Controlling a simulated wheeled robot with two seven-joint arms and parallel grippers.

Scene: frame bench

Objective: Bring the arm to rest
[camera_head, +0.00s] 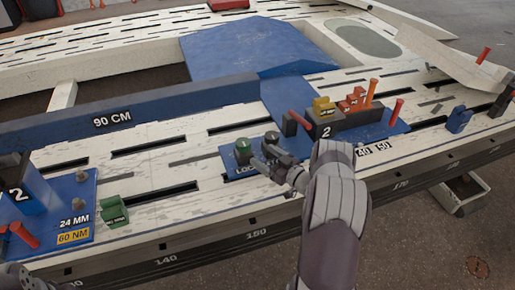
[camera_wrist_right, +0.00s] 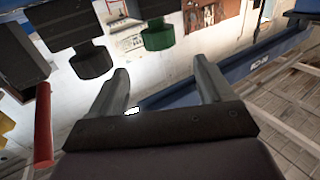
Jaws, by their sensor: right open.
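The green knob (camera_wrist_right: 159,38) and a dark knob (camera_wrist_right: 90,62) show beyond the fingertips. Whether the gripper touches either knob is unclear. At the lower left corner of the head view, a dark part of my left arm (camera_head: 22,276) is cut off by the edge; its fingers are not clear.
A blue beam (camera_head: 180,108) marked 90 CM spans the slotted white bench (camera_head: 165,212). Red, orange and yellow parts (camera_head: 325,107) stand on the blue plate to the right. A blue plate (camera_head: 70,235) with a green block (camera_head: 115,210) beside it lies at left.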

